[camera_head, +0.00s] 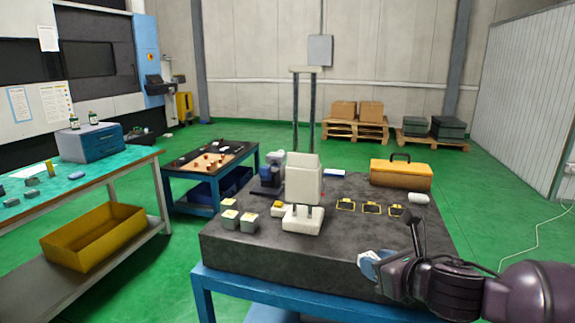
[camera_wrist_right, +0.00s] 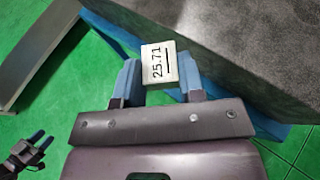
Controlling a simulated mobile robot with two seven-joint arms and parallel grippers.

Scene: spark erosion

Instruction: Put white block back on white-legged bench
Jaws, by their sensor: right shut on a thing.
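My right gripper (camera_wrist_right: 157,68) is shut on a white block (camera_wrist_right: 159,62) marked "25.71", held between its blue fingers. In the head view, my right gripper (camera_head: 374,264) is at the front right edge of the dark stone table; a little white shows at its fingers. In the right wrist view, the block is over green floor beside the stone edge. The bench with pale legs (camera_head: 164,203) and a teal top (camera_head: 105,172) stands at the far left in the head view. My left gripper (camera_wrist_right: 40,141) shows small at the lower left of the wrist view, its blue fingers apart and empty.
The stone table (camera_head: 340,240) carries a white upright instrument (camera_head: 302,180), several pale blocks (camera_head: 238,218), yellow frames (camera_head: 371,208) and an orange toolbox (camera_head: 400,175). The teal bench holds grey pieces, a blue box (camera_head: 90,143) and, below, a yellow bin (camera_head: 95,235). Green floor separates the tables.

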